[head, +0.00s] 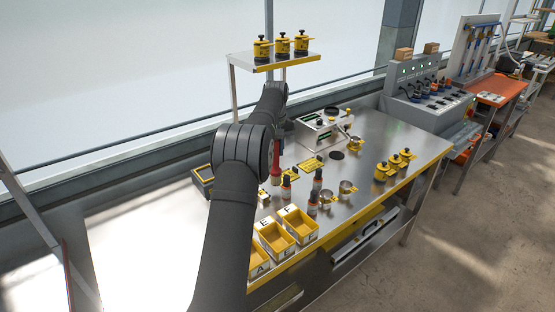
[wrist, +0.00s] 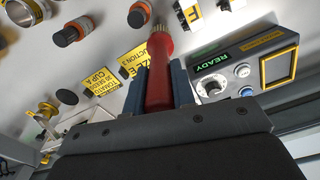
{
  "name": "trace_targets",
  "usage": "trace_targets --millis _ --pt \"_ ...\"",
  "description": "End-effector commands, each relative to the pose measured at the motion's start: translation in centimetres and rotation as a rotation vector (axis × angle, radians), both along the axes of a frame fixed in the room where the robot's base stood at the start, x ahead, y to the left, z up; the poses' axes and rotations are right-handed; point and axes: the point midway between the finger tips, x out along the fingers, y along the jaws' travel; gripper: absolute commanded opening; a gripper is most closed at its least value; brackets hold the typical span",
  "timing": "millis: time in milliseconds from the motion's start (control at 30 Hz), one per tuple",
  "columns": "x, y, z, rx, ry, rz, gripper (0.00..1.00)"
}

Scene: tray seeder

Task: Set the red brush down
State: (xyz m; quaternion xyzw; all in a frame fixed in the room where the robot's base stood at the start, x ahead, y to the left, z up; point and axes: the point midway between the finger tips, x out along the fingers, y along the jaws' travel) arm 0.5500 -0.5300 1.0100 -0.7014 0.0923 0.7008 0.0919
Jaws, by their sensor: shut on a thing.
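The red brush (wrist: 158,80) is clamped between the two blue-grey fingers of my gripper (wrist: 161,70) in the wrist view. Its pale bristle end points away from the gripper, toward the steel bench. In the head view the red brush (head: 276,172) shows upright beside my dark arm, which hides most of my gripper. It is over the bench top (head: 140,235); I cannot tell whether the bristle end touches the surface.
A console reading READY (wrist: 250,62) is right of the brush in the wrist view. Yellow labels (wrist: 102,83) and orange-banded bottles (wrist: 80,31) are to its left. In the head view, yellow bins (head: 300,225) line the front edge; the left bench is bare.

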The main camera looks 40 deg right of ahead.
Motion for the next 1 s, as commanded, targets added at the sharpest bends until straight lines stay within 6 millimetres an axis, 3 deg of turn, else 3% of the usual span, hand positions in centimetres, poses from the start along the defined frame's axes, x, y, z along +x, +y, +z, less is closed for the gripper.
trace_targets --millis 233,600,633,733,1000 --pt "0.0 0.1 -3.3 0.003 0.002 0.000 0.00" --pt "0.0 0.0 -3.8 0.000 0.001 0.000 0.00" --pt "0.0 0.0 -3.8 0.000 0.001 0.000 0.25" --pt "0.0 0.0 -3.8 0.000 0.001 0.000 0.45" --pt "0.0 0.0 -3.7 0.000 0.000 0.000 0.45"
